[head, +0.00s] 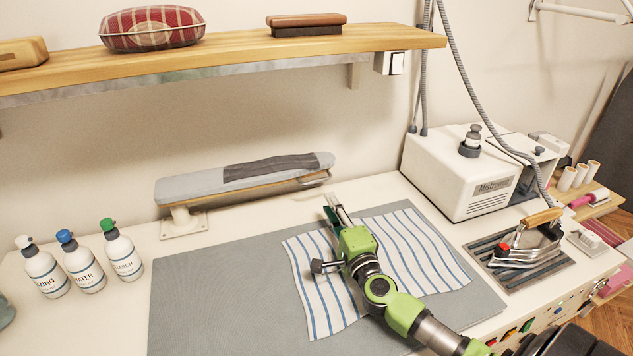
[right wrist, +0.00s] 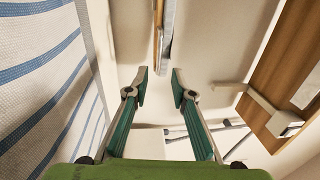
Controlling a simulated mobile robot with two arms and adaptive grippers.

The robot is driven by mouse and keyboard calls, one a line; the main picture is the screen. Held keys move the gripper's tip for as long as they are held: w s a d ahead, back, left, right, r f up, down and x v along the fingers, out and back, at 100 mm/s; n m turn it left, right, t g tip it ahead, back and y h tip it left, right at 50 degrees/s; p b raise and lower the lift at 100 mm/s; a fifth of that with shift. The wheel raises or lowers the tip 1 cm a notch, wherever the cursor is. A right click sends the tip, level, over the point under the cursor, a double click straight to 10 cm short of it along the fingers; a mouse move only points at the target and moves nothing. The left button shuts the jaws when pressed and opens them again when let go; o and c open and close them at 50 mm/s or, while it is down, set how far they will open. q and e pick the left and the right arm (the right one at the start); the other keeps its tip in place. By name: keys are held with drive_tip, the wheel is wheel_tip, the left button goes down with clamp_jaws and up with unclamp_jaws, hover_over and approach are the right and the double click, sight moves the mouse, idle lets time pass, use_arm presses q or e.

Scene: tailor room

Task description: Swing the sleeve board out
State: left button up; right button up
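The sleeve board (head: 245,177) has a grey padded top with a dark cloth strip across it. It lies along the back wall on a pivot foot (head: 183,220) at its left end. A small metal loop (head: 316,180) shows under its right end. My right gripper (head: 335,202) is just below and right of that end, apart from it. In the right wrist view my right gripper (right wrist: 160,78) is open and empty, and the board's edge (right wrist: 160,35) shows ahead of the gap between the fingers. My left gripper is not in view.
A striped cloth (head: 315,285) lies on a grey mat (head: 200,305) under my right arm. A steam unit (head: 455,180) and an iron (head: 535,245) stand at right. A wooden shelf (head: 200,65) overhangs the back.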

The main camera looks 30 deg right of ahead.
sight(317, 181)
drive_tip(key=x, duration=1.1)
drive_tip(key=shift+w+a+b, duration=0.1)
drive_tip(key=shift+w+b, duration=0.05)
drive_tip(key=shift+b, duration=0.15)
clamp_jaws()
